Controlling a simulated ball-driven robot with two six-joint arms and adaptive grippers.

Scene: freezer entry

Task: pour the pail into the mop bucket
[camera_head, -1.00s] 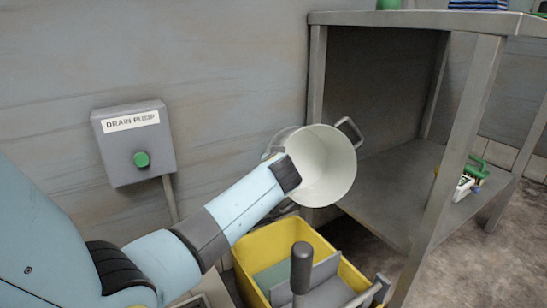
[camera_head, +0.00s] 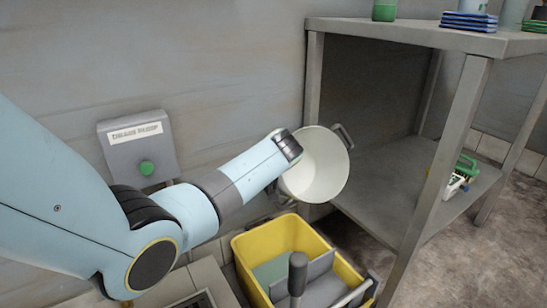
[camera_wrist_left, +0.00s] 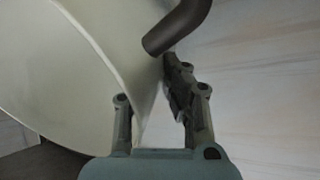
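The pail (camera_head: 322,165) is off-white with grey side handles. It hangs in the air, tilted, its mouth facing the head camera and a little left. Its contents are not visible. My left gripper (camera_wrist_left: 149,92) has its fingers on either side of the pail's wall at the rim, beside a dark curved handle; the wrist hides the fingers in the head view. The yellow mop bucket (camera_head: 288,230) stands below the pail, slightly nearer me. It has a grey-green surface inside, a grey wringer and an upright dark grip. My right gripper is not in view.
A grey metal shelf table (camera_head: 400,30) stands close to the right of the pail, its leg beside the bucket. A green-handled item (camera_head: 460,177) lies on its lower shelf. A drain pump box (camera_head: 138,146) with a green button is on the wall at left.

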